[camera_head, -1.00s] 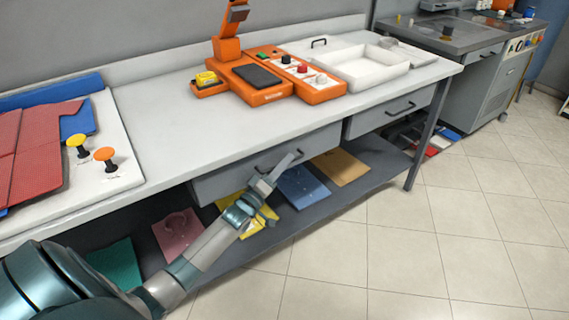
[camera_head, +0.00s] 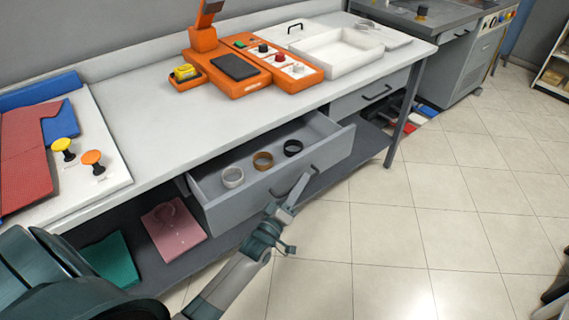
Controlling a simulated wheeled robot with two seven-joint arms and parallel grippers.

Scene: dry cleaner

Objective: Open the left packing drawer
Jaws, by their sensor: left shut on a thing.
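The left packing drawer (camera_head: 235,202) is pulled well out from under the white table.
The right drawer (camera_head: 350,104) is shut. The white table (camera_head: 150,120) carries an orange machine (camera_head: 235,70), a white tray (camera_head: 335,50) and a board with red and blue cloth. A lower shelf holds pink (camera_head: 172,228) and teal folded items. Tiled floor in front is clear.

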